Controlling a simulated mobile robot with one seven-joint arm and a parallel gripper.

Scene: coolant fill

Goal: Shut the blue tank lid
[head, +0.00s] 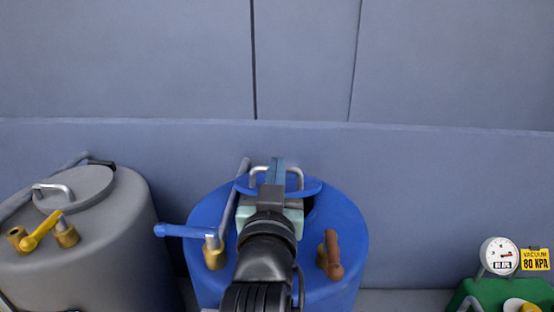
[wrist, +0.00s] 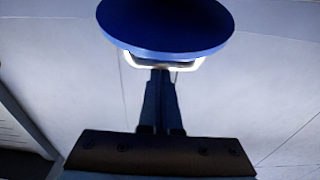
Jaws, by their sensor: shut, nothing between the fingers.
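The blue tank (head: 345,235) stands in the middle of the head view, partly hidden behind my arm. Its blue lid (head: 312,188) is at the back of the tank top, with a grey loop handle (head: 298,180). A dark gap shows under the lid's right side, so it does not look fully seated. My gripper (head: 277,165) is shut and empty, over the lid at its handle. In the wrist view, the shut fingers (wrist: 160,75) reach the pale handle (wrist: 190,64) below the blue lid (wrist: 165,22). I cannot tell whether they touch it.
A blue-levered valve (head: 190,231) and a brown-handled valve (head: 332,255) flank my arm on the tank top. A grey tank (head: 95,250) stands at left. A pressure gauge (head: 500,256) and a green unit (head: 490,293) are at right. A grey wall (head: 430,180) lies behind.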

